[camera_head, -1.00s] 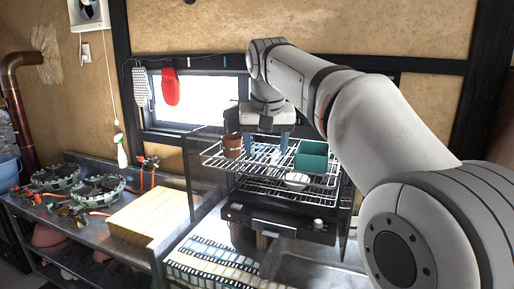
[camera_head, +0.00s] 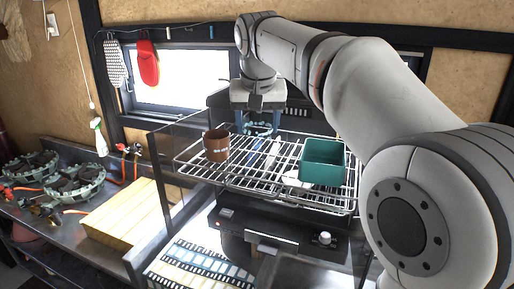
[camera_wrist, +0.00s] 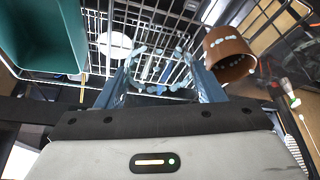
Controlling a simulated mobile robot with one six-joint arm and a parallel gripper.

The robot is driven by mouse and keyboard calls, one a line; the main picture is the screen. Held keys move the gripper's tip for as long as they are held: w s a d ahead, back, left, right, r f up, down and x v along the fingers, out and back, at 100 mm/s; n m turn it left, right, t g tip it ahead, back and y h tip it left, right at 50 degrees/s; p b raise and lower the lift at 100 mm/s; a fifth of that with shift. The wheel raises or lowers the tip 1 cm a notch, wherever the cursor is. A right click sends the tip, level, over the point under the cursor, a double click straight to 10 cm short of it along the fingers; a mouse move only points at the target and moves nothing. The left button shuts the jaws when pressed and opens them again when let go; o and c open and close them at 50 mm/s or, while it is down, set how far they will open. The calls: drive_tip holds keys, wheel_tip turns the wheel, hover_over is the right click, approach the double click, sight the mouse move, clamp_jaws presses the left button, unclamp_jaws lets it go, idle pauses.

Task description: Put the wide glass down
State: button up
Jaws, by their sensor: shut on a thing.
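The wide glass (camera_wrist: 155,70) is clear, with a dotted pale-blue rim. In the wrist view it shows between the fingers of my gripper (camera_wrist: 160,72). In the head view my gripper (camera_head: 260,128) points down above the upper wire rack (camera_head: 190,170), its two blue fingers on either side of the glass, whose dotted rim (camera_head: 259,126) is faint. My gripper is shut on the glass. The glass's lower part is hard to make out against the wires, so I cannot tell whether it touches the rack.
A brown cup (camera_head: 216,146) stands on the rack left of my gripper, and a teal box (camera_head: 323,162) stands to the right. A white bowl (camera_head: 296,180) shows near the box. Dark panels flank the rack.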

sight(258, 148)
drive_tip(key=shift+d+f, duration=0.1)
drive_tip(key=shift+f, duration=3)
drive_tip(key=shift+f, duration=0.1)
drive_tip(key=o, duration=1.1)
drive_tip(key=v, duration=1.2)
drive_tip(key=shift+s, duration=0.1)
